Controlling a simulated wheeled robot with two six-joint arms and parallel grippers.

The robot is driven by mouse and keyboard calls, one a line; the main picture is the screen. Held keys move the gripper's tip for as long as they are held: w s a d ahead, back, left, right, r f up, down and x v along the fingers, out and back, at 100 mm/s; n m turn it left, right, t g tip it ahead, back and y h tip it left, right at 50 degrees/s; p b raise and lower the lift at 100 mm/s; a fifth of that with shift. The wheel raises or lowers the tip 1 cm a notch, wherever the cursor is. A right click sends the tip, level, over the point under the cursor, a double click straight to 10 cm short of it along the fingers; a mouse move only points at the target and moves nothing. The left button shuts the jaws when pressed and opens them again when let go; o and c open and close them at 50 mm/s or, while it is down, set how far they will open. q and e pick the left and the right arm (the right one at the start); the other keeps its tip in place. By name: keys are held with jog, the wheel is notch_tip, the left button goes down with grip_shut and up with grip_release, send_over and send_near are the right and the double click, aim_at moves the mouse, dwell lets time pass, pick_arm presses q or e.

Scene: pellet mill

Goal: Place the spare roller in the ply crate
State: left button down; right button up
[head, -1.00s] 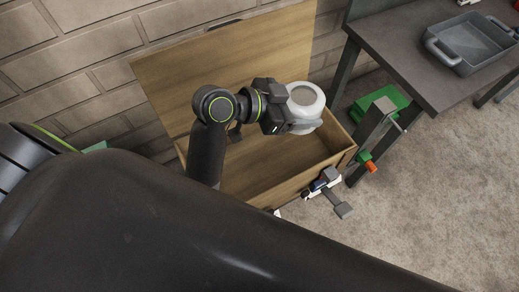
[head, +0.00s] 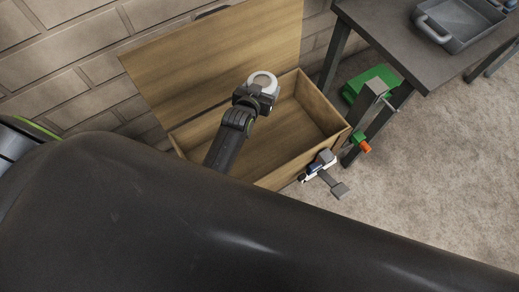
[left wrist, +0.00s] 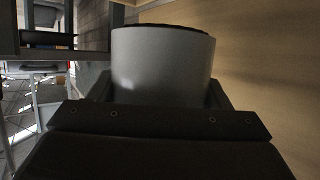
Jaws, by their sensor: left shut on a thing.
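The spare roller (head: 263,80) is a light grey ring-shaped cylinder. My left gripper (head: 256,95) is shut on it and holds it over the open ply crate (head: 325,112), near the crate's back side. The roller (left wrist: 162,65) fills the middle of the left wrist view, between the dark fingers. The crate has pale wooden walls and its lid stands open, leaning back toward the brick wall. My arm hides part of the crate's inside. How far the roller is above the crate floor is hard to tell. My right gripper does not show.
A dark table (head: 385,35) with a grey tray (head: 460,25) stands at the right. A green thing (head: 370,82) and an orange-tipped tool stand beside the crate. A small white and grey device (head: 322,165) is at the crate's front right corner. Carpet at the right is clear.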

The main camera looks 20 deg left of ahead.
pick_arm(q)
jog(key=shift+n+y, duration=0.3)
jog(key=f, duration=0.2)
jog(key=a+f, duration=0.1)
jog(key=f, duration=0.1)
jog(key=shift+f, duration=0.3)
notch_tip(320, 180, down, 16)
jog(key=s+d+m+h+b, duration=0.1)
jog(key=s+d+b, duration=0.1)
jog(key=b, duration=0.7)
jog(key=shift+r, duration=0.1)
jog(key=shift+f+b, duration=0.35)
jog(key=shift+b, duration=0.2)
jog(key=shift+f, duration=0.25)
jog(key=shift+c, duration=0.8)
grip_release()
jog(key=shift+s+f, duration=0.15)
jog(key=shift+s, duration=0.1)
